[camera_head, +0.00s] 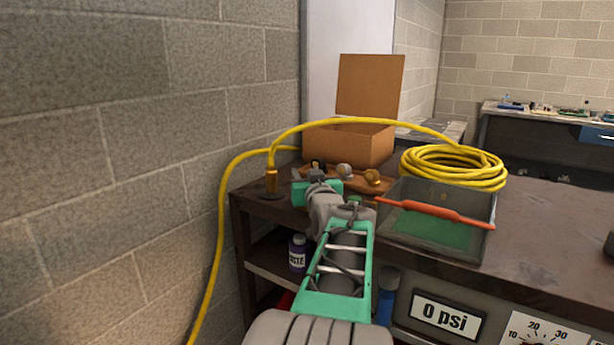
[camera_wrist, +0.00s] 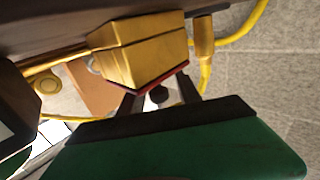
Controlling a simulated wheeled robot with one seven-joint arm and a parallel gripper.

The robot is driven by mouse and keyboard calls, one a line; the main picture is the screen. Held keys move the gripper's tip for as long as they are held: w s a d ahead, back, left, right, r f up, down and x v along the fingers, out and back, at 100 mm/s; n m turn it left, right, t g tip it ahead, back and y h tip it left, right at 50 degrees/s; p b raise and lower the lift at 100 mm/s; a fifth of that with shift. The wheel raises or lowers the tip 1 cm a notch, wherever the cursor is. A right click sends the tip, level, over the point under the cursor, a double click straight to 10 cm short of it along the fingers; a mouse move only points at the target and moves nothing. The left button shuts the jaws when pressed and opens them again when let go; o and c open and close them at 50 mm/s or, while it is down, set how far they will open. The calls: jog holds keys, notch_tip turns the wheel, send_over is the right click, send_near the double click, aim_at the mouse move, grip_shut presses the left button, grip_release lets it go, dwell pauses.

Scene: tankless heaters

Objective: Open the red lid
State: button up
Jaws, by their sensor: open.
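I cannot tell for sure which thing is the red lid. In the head view a long orange-red strip (camera_head: 435,212) lies across the top of a grey, open-topped bin with a green bottom. In the wrist view a thin dark red edge (camera_wrist: 150,89) runs along the near end of a brass, box-shaped fitting (camera_wrist: 140,50). My gripper (camera_wrist: 160,84) is open, its two dark fingers spread close to that red edge; whether they touch it is unclear. In the head view my gripper (camera_head: 311,174) is over the bench's left end, near brass fittings (camera_head: 372,177), partly hidden by my arm.
A yellow hose (camera_head: 219,240) arches over the bench (camera_head: 560,225) to a coil (camera_head: 455,166). An open cardboard box (camera_head: 350,143) stands behind. A block wall (camera_head: 120,180) is close on the left. A purple bottle (camera_head: 298,254) stands on the shelf below. The bench's right side looks mostly clear.

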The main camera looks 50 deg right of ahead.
grip_shut()
dwell(0.3)
dwell(1.1)
